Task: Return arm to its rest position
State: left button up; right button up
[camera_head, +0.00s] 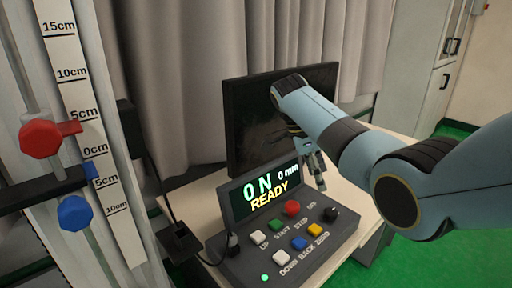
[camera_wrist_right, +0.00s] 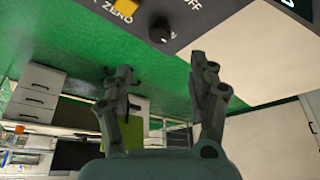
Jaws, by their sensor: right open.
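My right arm comes in from the right in the head view. Its right gripper (camera_head: 315,168) hangs beside the upper right of the control box (camera_head: 215,249), next to the display. In the right wrist view my right gripper (camera_wrist_right: 167,82) is open, with nothing between its fingers. The black knob (camera_wrist_right: 161,31) and the yellow button (camera_wrist_right: 126,7) of the box show at the top of that view, beyond the fingertips. My left gripper is not in view.
The display (camera_head: 264,190) reads 0 N, 0 mm, READY. A dark monitor (camera_head: 243,124) stands behind it on the table. A tower with a scale (camera_head: 85,100), a red knob (camera_head: 41,139) and a blue knob (camera_head: 75,213) stands at left. Green floor (camera_head: 450,252) shows at right.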

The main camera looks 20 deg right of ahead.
jog(key=s+f+n, duration=0.2)
jog(key=s+a+f+n+t, duration=0.1)
jog(key=s+f+n, duration=0.1)
jog(key=s+a+f+n, duration=0.1)
jog(key=s+n, duration=0.1)
jog(key=s, duration=0.1)
jog(key=shift+a+f+n+t, duration=0.15)
jog(key=shift+f+n+t, duration=0.15)
jog(key=shift+f, duration=0.1)
jog(key=s+a+r+n+t+y, duration=0.2)
jog(key=s+a+r+n, duration=0.15)
jog(key=s+n, duration=0.65)
jog(key=s+a+r+n+t+y, duration=0.15)
jog(key=s+a+n, duration=0.5)
jog(key=s, duration=0.65)
jog(key=s+d+f+n+b, duration=0.1)
jog(key=d+f+b, duration=0.1)
jog(key=f, duration=1.3)
jog(key=s+d+f+n+b, duration=0.1)
jog(key=d+f+b, duration=0.1)
jog(key=f, duration=1.4)
jog(key=s+f+g+b, duration=0.2)
jog(key=s+f+b, duration=0.1)
jog(key=s+f, duration=1.5)
jog(key=shift+s+d+m+b, duration=0.15)
jog(key=shift+d+m+b, duration=0.15)
jog(key=shift+m, duration=0.05)
